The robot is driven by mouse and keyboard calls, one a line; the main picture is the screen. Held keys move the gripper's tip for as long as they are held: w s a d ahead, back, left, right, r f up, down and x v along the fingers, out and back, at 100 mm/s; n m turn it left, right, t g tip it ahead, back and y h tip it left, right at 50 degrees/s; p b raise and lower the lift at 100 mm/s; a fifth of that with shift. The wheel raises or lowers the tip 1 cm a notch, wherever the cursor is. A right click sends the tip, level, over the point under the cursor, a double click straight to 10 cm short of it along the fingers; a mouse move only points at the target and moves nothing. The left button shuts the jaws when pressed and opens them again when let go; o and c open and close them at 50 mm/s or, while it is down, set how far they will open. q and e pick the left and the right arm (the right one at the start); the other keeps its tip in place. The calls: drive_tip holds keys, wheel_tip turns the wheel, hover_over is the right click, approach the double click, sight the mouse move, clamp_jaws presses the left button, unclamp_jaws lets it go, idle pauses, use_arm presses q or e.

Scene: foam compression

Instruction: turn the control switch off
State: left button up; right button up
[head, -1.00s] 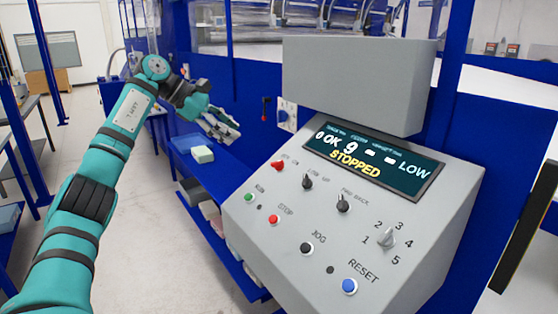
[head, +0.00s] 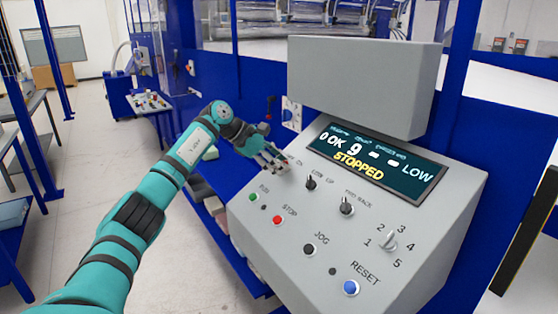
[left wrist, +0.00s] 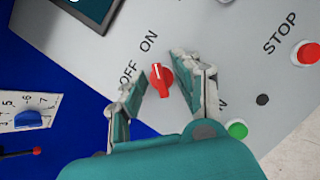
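The control switch is a red knob (left wrist: 161,80) with a white line on it, beside the printed words OFF and ON in the left wrist view. Its white line leans only slightly and its exact setting is hard to tell. My left gripper (left wrist: 156,84) is open, with one finger on each side of the knob and gaps to both. In the head view my left gripper (head: 275,164) is over the upper left corner of the grey control panel (head: 290,222) and hides the red knob. My right gripper is in neither view.
The panel has a green button (head: 253,197), a red STOP button (head: 278,219), two black knobs, a selector (head: 388,240) and a blue RESET button (head: 350,287). A display (head: 370,160) reads STOPPED. A grey box (head: 357,85) overhangs the panel's back.

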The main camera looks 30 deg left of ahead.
use_arm(q)
clamp_jaws()
drive_tip(key=shift+n, duration=0.4)
drive_tip(key=n+t+y, duration=0.1)
drive_tip(key=n, duration=0.2)
drive_tip(key=n+y, duration=0.1)
drive_tip(key=n, duration=0.2)
drive_tip(key=n+t+y+p, duration=0.1)
drive_tip(key=n, duration=0.3)
drive_tip(key=shift+r, duration=0.1)
drive_tip(key=n+y, duration=0.1)
drive_tip(key=n, duration=0.1)
drive_tip(key=shift+n+t+p, duration=0.3)
drive_tip(key=shift+n+p, duration=0.05)
drive_tip(key=shift+n, duration=0.05)
drive_tip(key=shift+n+y, duration=0.6)
drive_tip(key=shift+n, duration=1.2)
